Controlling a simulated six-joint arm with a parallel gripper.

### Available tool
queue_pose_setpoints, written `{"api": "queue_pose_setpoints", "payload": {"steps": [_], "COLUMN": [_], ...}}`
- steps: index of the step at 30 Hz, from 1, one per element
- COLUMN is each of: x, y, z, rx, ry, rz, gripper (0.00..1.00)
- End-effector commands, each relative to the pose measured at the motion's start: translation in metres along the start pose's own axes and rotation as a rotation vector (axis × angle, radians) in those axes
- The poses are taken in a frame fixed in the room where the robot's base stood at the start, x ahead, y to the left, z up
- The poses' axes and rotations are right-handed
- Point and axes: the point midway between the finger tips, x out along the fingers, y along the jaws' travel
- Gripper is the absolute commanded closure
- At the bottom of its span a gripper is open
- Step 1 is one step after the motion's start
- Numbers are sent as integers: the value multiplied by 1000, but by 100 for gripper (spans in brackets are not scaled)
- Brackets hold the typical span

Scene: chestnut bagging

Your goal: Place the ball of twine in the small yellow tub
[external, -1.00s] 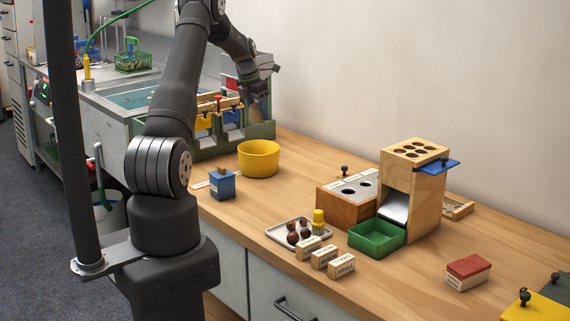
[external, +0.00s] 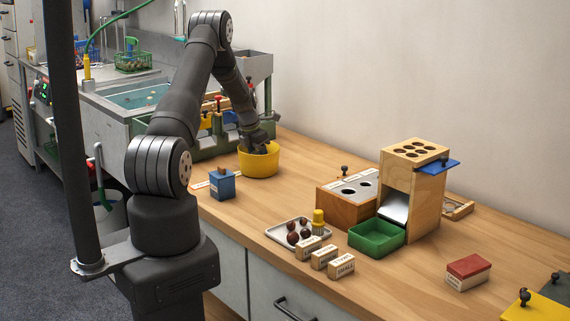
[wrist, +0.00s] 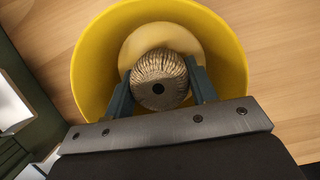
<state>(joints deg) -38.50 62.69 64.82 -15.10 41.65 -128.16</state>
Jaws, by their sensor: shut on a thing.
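The small yellow tub (external: 259,164) stands on the wooden counter near the green rack; in the wrist view its yellow wall (wrist: 88,68) surrounds the view of my fingers. My gripper (external: 258,143) points down into the tub's mouth. In the wrist view my gripper (wrist: 161,85) is shut on the ball of twine (wrist: 160,68), a tan ribbed ball with a dark hole, one finger on each side. The ball is within the tub's rim, over its pale inner floor. I cannot tell if it touches the floor. The external view hides the ball.
A blue box (external: 222,184) stands in front of the tub at left. The green rack (external: 205,150) is close behind it. To the right are a tray (external: 283,238) with brown chestnuts, a green bin (external: 377,238) and a wooden tower (external: 413,200).

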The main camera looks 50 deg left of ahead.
Motion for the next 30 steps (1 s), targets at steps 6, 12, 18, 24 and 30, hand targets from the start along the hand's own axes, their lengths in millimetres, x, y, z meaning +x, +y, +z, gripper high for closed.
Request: {"api": "queue_pose_setpoints", "payload": {"steps": [6,12,18,24,30], "x": [4,7,7,6,-14], "y": [0,0,0,0,1], "z": [-1,-2,-2,-1,0], "rx": [1,0,0,0,0], "ry": [-2,-1,-1,-1,-3], "rz": [1,1,1,1,2], "gripper": [71,46,27,27,27]}}
